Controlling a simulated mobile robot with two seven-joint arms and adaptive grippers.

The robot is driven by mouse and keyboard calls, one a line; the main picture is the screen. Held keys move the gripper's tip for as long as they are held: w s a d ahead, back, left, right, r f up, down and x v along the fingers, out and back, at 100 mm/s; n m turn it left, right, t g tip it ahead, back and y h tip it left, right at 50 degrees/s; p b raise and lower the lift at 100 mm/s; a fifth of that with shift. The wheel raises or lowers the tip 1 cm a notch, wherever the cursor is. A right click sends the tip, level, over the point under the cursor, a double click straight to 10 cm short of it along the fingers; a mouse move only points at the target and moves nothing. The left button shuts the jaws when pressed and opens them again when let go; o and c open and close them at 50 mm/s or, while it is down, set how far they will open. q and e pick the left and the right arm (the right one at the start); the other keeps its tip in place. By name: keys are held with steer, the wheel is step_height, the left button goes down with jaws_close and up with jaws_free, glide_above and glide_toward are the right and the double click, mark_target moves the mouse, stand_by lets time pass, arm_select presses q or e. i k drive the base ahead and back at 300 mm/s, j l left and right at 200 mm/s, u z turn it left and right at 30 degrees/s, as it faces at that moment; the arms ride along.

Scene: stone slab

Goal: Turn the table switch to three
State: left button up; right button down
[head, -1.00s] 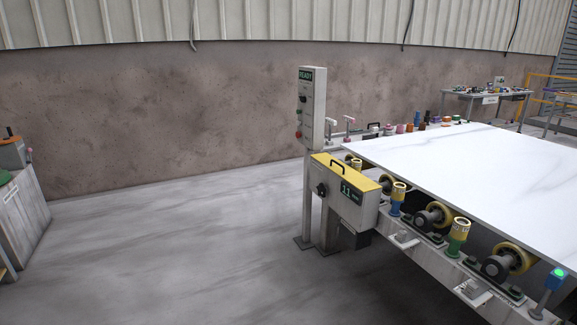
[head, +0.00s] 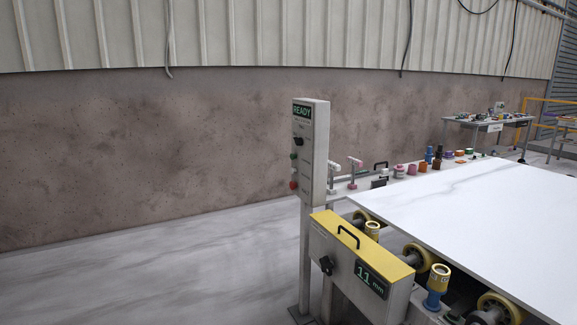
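A grey control panel (head: 313,165) stands upright on a post at the near left corner of the slab table. It has a green "READY" display (head: 302,111), a black rotary knob (head: 298,140), and small green and red buttons below it. A yellow-topped box (head: 352,250) beneath it carries another black rotary switch (head: 326,265) and a display reading "11 mm" (head: 370,279). The markings around both knobs are too small to read, so I cannot tell their settings. Neither of my grippers is in view.
A large white stone slab (head: 480,225) lies on the roller table, with yellow rollers (head: 419,257) along its near edge. Small tools and coloured pieces line the far rail. A workbench (head: 487,124) stands at the back right. The floor (head: 150,280) to the left is clear.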

mark_target(299, 142)
steer(key=i+j+z, duration=0.1)
steer(key=i, duration=0.3)
steer(key=i+z, duration=0.1)
steer(key=z, duration=0.4)
steer(key=i+j+z, duration=0.55)
steer(key=j+z, duration=0.15)
